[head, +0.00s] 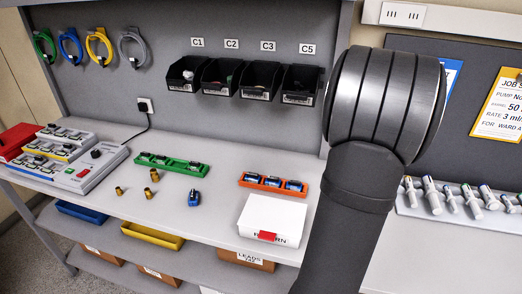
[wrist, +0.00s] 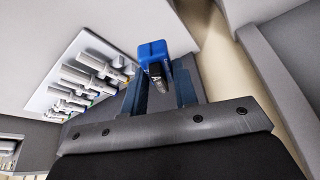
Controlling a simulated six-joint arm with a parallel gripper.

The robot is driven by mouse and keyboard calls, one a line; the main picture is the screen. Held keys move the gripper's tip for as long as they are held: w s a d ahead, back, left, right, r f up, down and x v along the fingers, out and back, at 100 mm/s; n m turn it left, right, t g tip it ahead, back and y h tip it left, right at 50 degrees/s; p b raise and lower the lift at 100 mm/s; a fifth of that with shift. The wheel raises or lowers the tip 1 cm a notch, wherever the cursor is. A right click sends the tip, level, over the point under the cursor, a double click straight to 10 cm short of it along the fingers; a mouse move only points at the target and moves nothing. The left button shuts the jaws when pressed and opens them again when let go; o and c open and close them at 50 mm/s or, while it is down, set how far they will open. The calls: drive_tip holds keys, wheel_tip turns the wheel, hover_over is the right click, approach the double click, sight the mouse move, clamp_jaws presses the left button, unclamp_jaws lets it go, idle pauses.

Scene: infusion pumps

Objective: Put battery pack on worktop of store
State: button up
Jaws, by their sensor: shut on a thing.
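In the wrist view my gripper (wrist: 160,88) is shut on a blue block with a dark grey end (wrist: 153,50), which looks like the battery pack. The block sits between the two fingers and sticks out past their tips. In the head view my arm hides the gripper and whatever it holds. The grey worktop (head: 125,205) runs along the left and middle of the head view, below the grey back panel. A small blue item (head: 193,198) stands on it, too small to identify.
A green rack (head: 172,167), several brass pieces (head: 153,175), an orange rack with blue units (head: 273,184) and a white return box (head: 272,218) stand on the worktop. A charger (head: 75,165) is at left. Black bins (head: 222,77) hang behind. Syringes (head: 452,198) lie at right.

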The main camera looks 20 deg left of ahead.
drive_tip(key=s+a+n+y, duration=0.1)
drive_tip(key=s+a+n, duration=0.1)
drive_tip(key=a, duration=0.6)
drive_tip(key=s+a+n+y, duration=0.1)
drive_tip(key=s+a+n, duration=0.2)
drive_tip(key=a, duration=0.6)
drive_tip(key=n+y, duration=0.1)
drive_tip(key=n, duration=0.3)
hover_over(227, 195)
drive_tip(key=s, duration=0.2)
drive_tip(key=f, duration=0.5)
drive_tip(key=d+f, duration=0.1)
drive_tip(key=f, duration=0.1)
drive_tip(key=shift+w+f, duration=0.25)
drive_tip(key=shift+f, duration=0.15)
drive_tip(key=shift+a+f, duration=0.15)
drive_tip(key=shift+f, duration=1.9)
drive_tip(key=shift+f, duration=0.15)
drive_tip(key=o, duration=1)
